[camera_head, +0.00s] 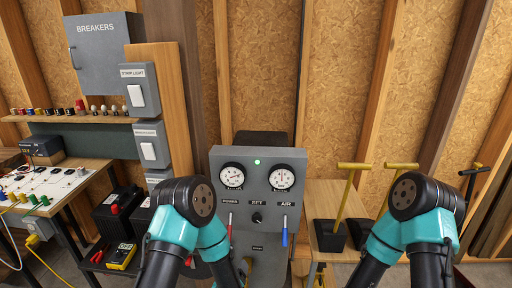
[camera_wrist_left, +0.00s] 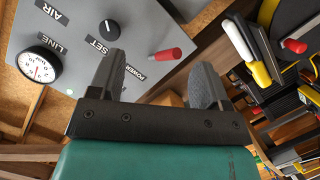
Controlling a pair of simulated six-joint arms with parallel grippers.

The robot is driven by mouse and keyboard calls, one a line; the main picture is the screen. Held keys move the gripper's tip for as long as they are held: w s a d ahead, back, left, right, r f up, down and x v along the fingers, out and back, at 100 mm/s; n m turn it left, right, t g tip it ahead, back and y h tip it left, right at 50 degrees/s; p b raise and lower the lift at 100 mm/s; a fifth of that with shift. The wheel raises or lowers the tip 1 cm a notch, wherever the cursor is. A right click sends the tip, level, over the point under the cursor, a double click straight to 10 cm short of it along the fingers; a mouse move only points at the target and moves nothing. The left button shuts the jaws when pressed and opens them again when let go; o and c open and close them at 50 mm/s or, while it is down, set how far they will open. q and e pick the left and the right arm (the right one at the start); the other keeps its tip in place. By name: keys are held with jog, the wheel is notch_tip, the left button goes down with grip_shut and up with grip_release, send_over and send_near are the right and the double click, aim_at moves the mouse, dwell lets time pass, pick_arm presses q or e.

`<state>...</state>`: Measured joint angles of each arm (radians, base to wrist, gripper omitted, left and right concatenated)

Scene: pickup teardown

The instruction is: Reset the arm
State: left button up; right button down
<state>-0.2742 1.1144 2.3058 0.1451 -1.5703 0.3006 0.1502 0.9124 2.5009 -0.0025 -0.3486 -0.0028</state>
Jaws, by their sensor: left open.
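A grey control panel (camera_head: 258,198) stands in the middle of the head view, with a left gauge (camera_head: 232,176), a right gauge (camera_head: 282,177), and a lit green lamp (camera_head: 257,162). The POWER lever with a red handle (camera_head: 229,225) and the AIR lever with a blue handle (camera_head: 284,236) both hang downward. A black SET knob (camera_head: 257,217) is between them. In the left wrist view, my left gripper (camera_wrist_left: 158,76) is open in front of the panel, with the red handle (camera_wrist_left: 168,54) showing beyond the gap between its fingers. Contact cannot be told. My right gripper is out of view.
A breaker cabinet (camera_head: 96,50) and switch boxes (camera_head: 140,90) are on the left wall. A bench (camera_head: 75,185), batteries (camera_head: 117,212) and a yellow meter (camera_head: 121,256) are at left. A stand with yellow T-handles (camera_head: 352,167) is right of the panel.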

pick_arm(q)
jog(key=s+a+f+m+g, duration=0.1)
jog(key=s+a+f+g, duration=0.6)
jog(key=s+a+f, duration=0.15)
jog(key=s+a+f+m+g, duration=0.1)
jog(key=s+a+g, duration=0.5)
jog(key=s, duration=0.6)
jog(key=shift+a+f+m+g+h, duration=0.15)
jog(key=shift+f+m+g+h, duration=0.25)
jog(key=shift+g, duration=0.3)
